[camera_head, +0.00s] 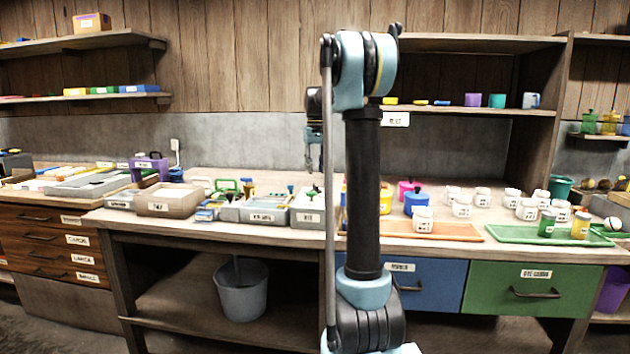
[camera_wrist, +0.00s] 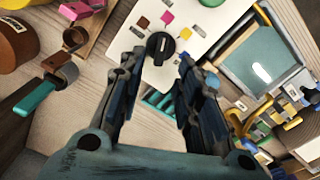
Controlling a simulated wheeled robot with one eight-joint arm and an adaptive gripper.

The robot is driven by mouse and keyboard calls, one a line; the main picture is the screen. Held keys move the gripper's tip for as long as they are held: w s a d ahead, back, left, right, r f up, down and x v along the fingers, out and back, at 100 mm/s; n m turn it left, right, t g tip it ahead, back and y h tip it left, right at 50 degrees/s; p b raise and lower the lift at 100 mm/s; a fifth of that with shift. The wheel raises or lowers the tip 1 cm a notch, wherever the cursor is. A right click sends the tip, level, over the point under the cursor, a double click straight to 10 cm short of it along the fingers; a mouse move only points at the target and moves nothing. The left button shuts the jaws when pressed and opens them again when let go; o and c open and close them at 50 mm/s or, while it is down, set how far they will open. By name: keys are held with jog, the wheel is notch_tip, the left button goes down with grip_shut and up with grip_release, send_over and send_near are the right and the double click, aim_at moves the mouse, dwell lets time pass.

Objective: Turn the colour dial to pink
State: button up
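The colour dial (camera_wrist: 160,48) is a black round knob on a white panel, at the top middle of the wrist view. In the head view my gripper (camera_head: 314,158) hangs over the bench, partly behind my arm; the dial is not discernible there.
In the wrist view, a grey-blue tray (camera_wrist: 265,60) and clustered small tools lie right of the panel. A brown cup-like thing with a teal handle (camera_wrist: 35,95) stands left. In the head view, white jars (camera_head: 462,205) and an orange tray (camera_head: 430,231) occupy the bench's right.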

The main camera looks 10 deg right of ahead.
jog(key=shift+r, duration=2.8)
jog(key=s+f+t, duration=0.1)
jog(key=s+f, duration=0.4)
jog(key=s, duration=0.8)
jog(key=s+f, duration=0.4)
jog(key=s, duration=0.9)
jog(key=s+f+m+t, duration=0.1)
jog(key=s+f, duration=1.7)
jog(key=f, duration=0.1)
jog(key=shift+s+a+f, duration=0.2)
jog(key=shift+s+f, duration=0.1)
jog(key=shift+f, duration=0.1)
jog(key=shift+w+f, duration=0.2)
jog(key=shift+w, duration=0.25)
